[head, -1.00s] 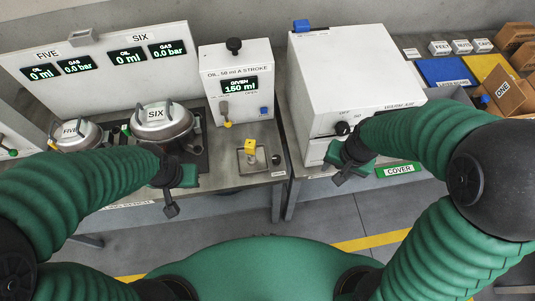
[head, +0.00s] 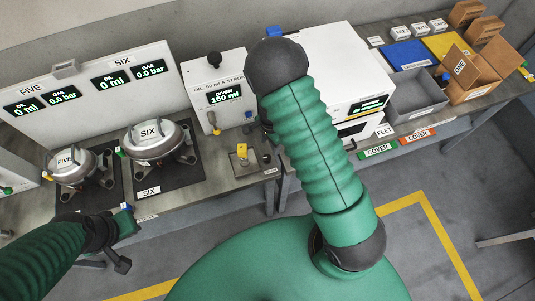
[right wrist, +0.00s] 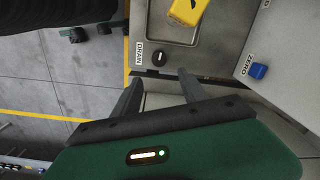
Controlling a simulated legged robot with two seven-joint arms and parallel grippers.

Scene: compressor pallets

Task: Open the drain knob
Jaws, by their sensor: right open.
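The drain knob (right wrist: 159,58) is a small dark round knob with a light mark on its face, beside the DRAIN label (right wrist: 138,53) on the bench front in the right wrist view. It also shows small in the head view (head: 266,158). My right gripper (right wrist: 160,85) is open and empty. Its two dark fingers point toward the knob, which lies just beyond and between the fingertips, apparently not touched. In the head view my raised right arm hides most of that gripper. My left gripper (head: 122,263) is at the lower left, away from the knob; its jaws are unclear.
A yellow block (right wrist: 188,10) sits over the metal tray beside the knob. The oil dispenser (head: 217,92) with a blue ZERO button (right wrist: 257,71) stands behind. Pots FIVE (head: 72,165) and SIX (head: 152,143) stand left. The floor in front is open.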

